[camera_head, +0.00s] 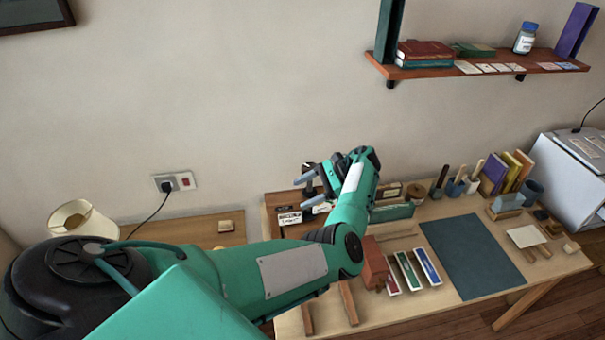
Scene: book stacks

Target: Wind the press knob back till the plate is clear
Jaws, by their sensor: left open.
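My left arm reaches across the table, and its gripper (301,194) is open at the table's back left, with its two grey fingers pointing left. A small dark upright piece (310,169) shows at the fingers; it may be the press knob, but I cannot tell whether the fingers are around it or in front of it. A brown wooden piece (284,198) with small labels lies below and behind the fingers. The press plate cannot be made out; my arm covers much of that area. My right gripper is not in view.
A dark mat (470,256) lies mid-table, clear on top. Several narrow coloured pieces, including a blue one (427,266), lie left of it. Pots and upright books (512,172) stand at the back right. A wall shelf (480,67) hangs above. A lamp (84,222) stands left.

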